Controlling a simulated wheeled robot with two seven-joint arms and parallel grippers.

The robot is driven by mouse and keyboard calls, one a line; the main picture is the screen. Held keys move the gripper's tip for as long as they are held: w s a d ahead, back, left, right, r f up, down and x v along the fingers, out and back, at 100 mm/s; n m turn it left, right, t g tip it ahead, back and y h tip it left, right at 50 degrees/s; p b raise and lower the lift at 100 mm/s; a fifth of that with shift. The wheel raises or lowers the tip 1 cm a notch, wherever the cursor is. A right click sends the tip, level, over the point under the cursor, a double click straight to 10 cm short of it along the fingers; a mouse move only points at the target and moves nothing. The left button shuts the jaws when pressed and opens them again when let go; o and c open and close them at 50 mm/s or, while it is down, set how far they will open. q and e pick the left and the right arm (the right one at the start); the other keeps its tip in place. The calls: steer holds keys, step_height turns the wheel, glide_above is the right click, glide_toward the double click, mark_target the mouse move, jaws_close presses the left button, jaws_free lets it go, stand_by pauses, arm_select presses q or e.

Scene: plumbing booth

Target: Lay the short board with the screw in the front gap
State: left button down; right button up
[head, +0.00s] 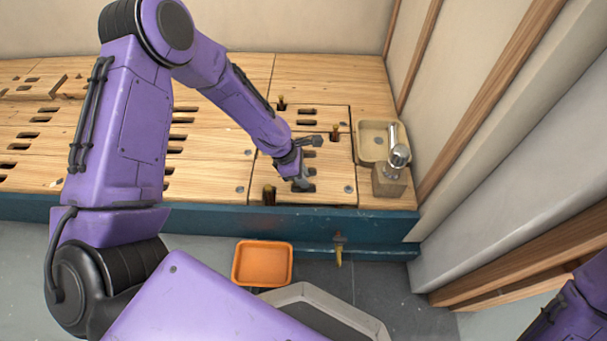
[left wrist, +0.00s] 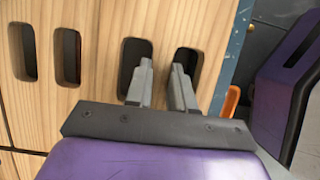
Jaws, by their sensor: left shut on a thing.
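The short board (head: 325,184) lies at the front right of the wooden deck, with a dark round screw-like spot (head: 348,188) near its right edge. It covers the place of the front gap; I cannot tell whether it sits fully flush. My left gripper (head: 303,184) is down at its slots and hides part of it. In the left wrist view the two fingers (left wrist: 162,72) stand at two neighbouring slots and are shut on the strip of the board (left wrist: 102,75) between them. My right gripper is out of view.
A basin (head: 371,147) with a chrome tap (head: 399,154) stands right of the board. A blue front beam (head: 215,217) edges the deck. An orange tray (head: 262,263) and a yellow-handled valve (head: 338,255) are below.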

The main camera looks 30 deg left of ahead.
arm_select(q)
steer(key=shift+f, duration=0.95)
steer(key=shift+r, duration=0.1)
steer(key=shift+p, duration=0.35)
steer(key=shift+f, duration=0.2)
steer(key=c, duration=0.9)
jaws_free()
